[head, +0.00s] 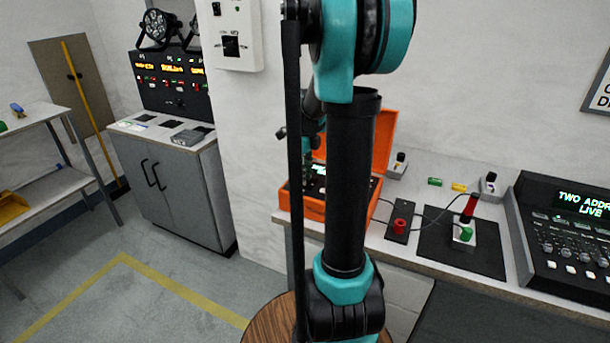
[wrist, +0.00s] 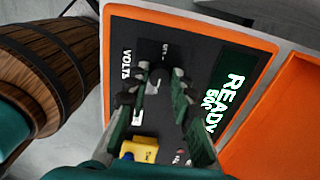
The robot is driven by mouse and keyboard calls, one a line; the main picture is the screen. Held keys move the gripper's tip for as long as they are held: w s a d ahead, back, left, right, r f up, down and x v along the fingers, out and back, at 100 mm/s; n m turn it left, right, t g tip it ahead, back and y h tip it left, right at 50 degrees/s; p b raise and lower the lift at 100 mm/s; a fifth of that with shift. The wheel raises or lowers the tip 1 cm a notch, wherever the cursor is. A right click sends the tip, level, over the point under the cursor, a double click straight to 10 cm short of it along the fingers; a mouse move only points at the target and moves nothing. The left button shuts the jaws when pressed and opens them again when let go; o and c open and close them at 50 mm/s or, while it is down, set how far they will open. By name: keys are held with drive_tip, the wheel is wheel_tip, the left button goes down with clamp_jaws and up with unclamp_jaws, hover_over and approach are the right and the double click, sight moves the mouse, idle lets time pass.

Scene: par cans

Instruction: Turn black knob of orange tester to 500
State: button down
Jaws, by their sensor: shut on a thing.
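The orange tester (head: 283,203) stands open on the counter in the head view, partly hidden behind my arm. In the wrist view its orange rim (wrist: 190,20) frames a dark panel with a "VOLTS" label. A green-lit display (wrist: 222,90) reads "READY", with a smaller line that looks like "500" beneath it. My gripper (wrist: 160,78) is over the panel, its fingers closed on the black knob (wrist: 161,70). The fingers hide much of the knob, and I cannot read its pointer setting. A yellow part (wrist: 139,150) shows near the finger bases.
A wooden barrel (wrist: 50,70) stands beside the tester in the wrist view. Right of the tester are a red button box (head: 399,227), a dark mat (head: 440,245) with a red-and-green device, and a lighting console (head: 570,240). The open orange lid (wrist: 275,125) rises close to my gripper.

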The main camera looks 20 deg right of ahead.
drive_tip(key=c, duration=1.3)
unclamp_jaws()
wheel_tip(320, 180, up, 12)
